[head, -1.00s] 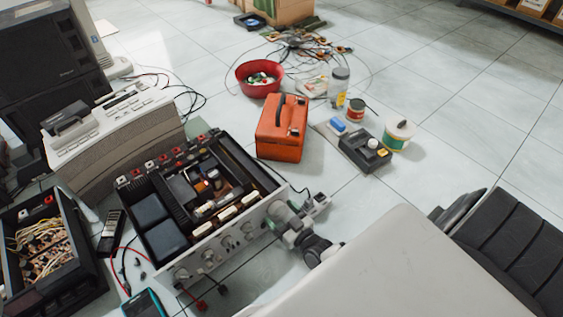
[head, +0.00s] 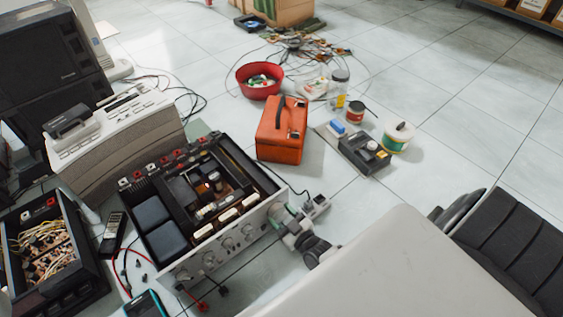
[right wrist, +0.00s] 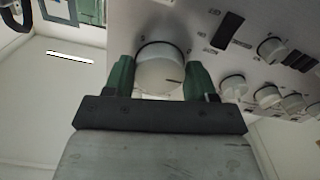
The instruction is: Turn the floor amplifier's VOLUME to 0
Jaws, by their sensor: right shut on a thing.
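The floor amplifier (head: 262,219) has its top off and its silver front panel with several knobs faces me. My right gripper (head: 284,215) is at the right end of this panel. In the right wrist view, the green fingertips of my right gripper (right wrist: 160,78) are shut on the sides of a large silver knob (right wrist: 160,70), the largest in that view. A short dark mark shows on the knob's face, toward the right. I cannot read a VOLUME label or scale beside it. My left gripper is not in view.
Smaller knobs (right wrist: 233,87) and a dark switch sit beside the large knob. An orange case (head: 281,140) stands behind the amplifier, with a red bowl (head: 260,90) farther back. An open chassis with wires (head: 70,285) is at left.

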